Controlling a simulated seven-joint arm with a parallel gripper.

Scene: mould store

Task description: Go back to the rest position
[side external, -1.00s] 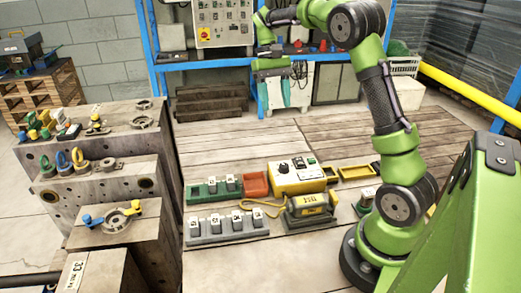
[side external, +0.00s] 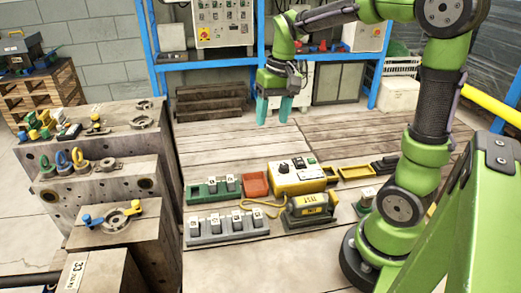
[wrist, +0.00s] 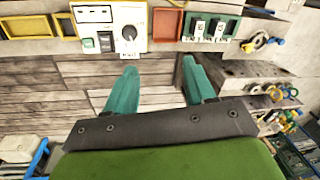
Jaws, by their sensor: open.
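My gripper (side external: 274,110) hangs above the far part of the wooden deck, its teal fingers pointing down. The fingers are apart with nothing between them. In the wrist view my gripper (wrist: 160,80) shows both teal fingers spread over bare planks. The yellow control box (side external: 298,178) and the items around it lie nearer the camera, clear of the fingers. The control box also shows at the top of the wrist view (wrist: 108,24).
Steel mould blocks (side external: 110,170) with rings and bolts stand at left. A green tray (side external: 215,190), a grey tray (side external: 228,229), a red tray (side external: 255,184) and a yellow device (side external: 309,204) sit on the deck. A blue rack (side external: 262,58) stands behind. The deck's middle is clear.

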